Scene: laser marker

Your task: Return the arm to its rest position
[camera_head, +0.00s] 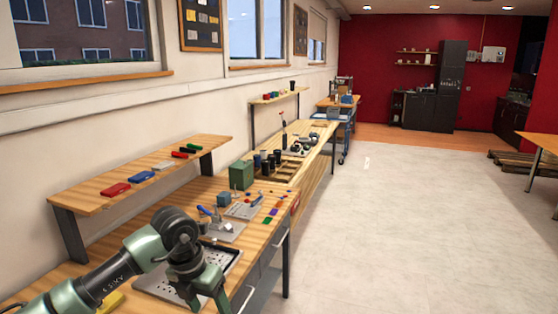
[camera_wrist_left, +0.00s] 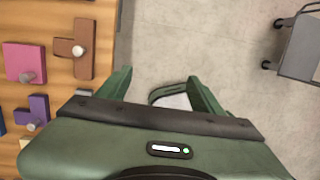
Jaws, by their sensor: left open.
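My left arm (camera_head: 130,262) reaches in from the lower left of the head view, over the front of the wooden workbench (camera_head: 262,238). Its wrist bends down above a perforated grey tray. In the left wrist view my left gripper (camera_wrist_left: 158,76) has its two green fingers spread apart. I see nothing held between them; pale floor and a small green-and-grey thing show behind. The fingers are beside the bench edge, with the bench to their left. My right arm and gripper are not in view.
Coloured pieces with knobs, including a pink one (camera_wrist_left: 24,62) and a brown one (camera_wrist_left: 75,50), lie on the wood. A raised shelf (camera_head: 125,190) and a green box (camera_head: 241,174) stand near the wall. A grey thing with dark wheels (camera_wrist_left: 300,48) stands right. The floor is open.

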